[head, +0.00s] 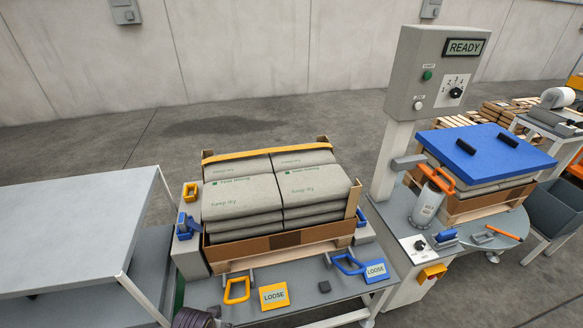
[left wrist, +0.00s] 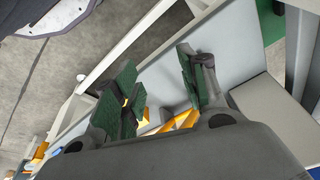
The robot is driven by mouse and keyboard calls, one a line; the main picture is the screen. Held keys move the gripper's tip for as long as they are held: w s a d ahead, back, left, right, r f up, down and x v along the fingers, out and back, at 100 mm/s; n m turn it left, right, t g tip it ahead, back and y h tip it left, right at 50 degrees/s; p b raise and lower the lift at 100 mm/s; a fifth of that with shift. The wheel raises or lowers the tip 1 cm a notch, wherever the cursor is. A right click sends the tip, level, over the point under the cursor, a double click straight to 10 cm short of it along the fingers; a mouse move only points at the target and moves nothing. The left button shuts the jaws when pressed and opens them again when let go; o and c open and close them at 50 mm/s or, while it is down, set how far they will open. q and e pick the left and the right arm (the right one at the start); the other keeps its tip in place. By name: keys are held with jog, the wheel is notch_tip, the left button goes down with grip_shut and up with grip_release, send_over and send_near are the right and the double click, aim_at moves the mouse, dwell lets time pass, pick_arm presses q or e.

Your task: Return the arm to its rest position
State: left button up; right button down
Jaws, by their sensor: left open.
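My left gripper (left wrist: 162,88) shows in the left wrist view with its two dark green-padded fingers apart. No object is visible gripped between them. A yellow-orange part (left wrist: 182,122) shows beyond and between the fingers; whether it touches them I cannot tell. The left gripper is not clearly visible in the head view. My right gripper is in neither view.
Stacked grey bags (head: 240,198) sit in a carton under a yellow strap. In front lie a yellow handle (head: 237,291), a blue handle (head: 348,264) and LOOSE cards. A control box (head: 436,75) reads READY. A grey table (head: 75,210) stands left.

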pick_arm(q)
jog(key=s+a+f+p, duration=0.15)
jog(key=s+f, duration=0.25)
jog(key=f, duration=0.7)
jog(key=s+a+f, duration=0.2)
jog(key=s+f, duration=0.1)
jog(key=f, duration=0.7)
jog(key=s+a+f+p, duration=0.1)
jog(key=s+a+f, duration=0.2)
jog(key=s+f, duration=0.3)
jog(key=s+a+f+g+p, duration=0.1)
jog(key=s+a+f, duration=0.2)
jog(key=s+f, duration=0.3)
jog(key=s, duration=0.5)
jog(key=shift+s+a+g+y, duration=0.25)
jog(key=shift+g+y, duration=0.05)
jog(key=shift+y, duration=0.1)
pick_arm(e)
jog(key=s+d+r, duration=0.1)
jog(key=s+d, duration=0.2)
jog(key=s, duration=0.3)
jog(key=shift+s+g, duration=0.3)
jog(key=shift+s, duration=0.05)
pick_arm(q)
jog(key=shift+d, duration=0.15)
